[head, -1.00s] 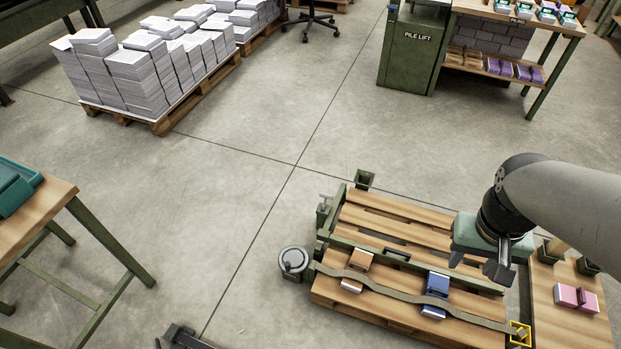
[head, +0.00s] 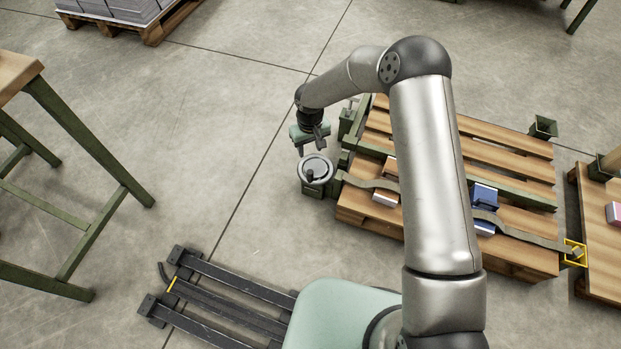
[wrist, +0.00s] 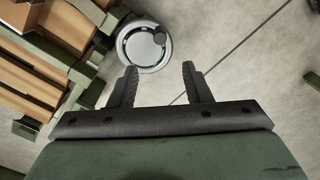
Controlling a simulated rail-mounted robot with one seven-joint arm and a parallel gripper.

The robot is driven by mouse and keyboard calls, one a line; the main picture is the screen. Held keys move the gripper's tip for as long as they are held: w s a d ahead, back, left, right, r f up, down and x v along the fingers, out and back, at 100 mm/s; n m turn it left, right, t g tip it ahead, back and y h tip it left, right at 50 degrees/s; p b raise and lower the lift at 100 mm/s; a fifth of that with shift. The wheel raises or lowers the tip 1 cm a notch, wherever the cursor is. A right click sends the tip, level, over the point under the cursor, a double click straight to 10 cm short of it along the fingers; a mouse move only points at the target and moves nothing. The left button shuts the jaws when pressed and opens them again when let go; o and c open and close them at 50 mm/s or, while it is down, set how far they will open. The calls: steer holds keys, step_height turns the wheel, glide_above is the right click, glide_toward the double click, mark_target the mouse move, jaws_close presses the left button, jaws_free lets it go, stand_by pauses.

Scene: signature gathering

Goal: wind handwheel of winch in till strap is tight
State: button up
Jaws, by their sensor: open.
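The winch's handwheel (head: 316,169) is a round grey disc with a dark knob (head: 310,175), at the left end of the pallet. It also shows in the wrist view (wrist: 144,48), with its knob (wrist: 160,38) at the upper right of the rim. My gripper (head: 315,148) is open and empty, just above the wheel's far side in the head view. In the wrist view its two fingers (wrist: 159,70) point toward the wheel, apart from it. The strap (head: 365,182) runs from the winch over a brown block and a blue block (head: 485,196) to a yellow-framed end (head: 575,252). It looks wavy and slack.
The slatted wooden pallet (head: 500,138) with green rails lies right of the winch. Green posts stand at its corners. My arm hides part of the pallet and strap. Bare floor is left of the winch, with a table (head: 18,72) farther left.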

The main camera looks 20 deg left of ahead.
mark_target(310, 172)
step_height(310, 172, down, 16)
steer(key=b, duration=0.5)
steer(key=shift+f, duration=0.15)
jaws_close()
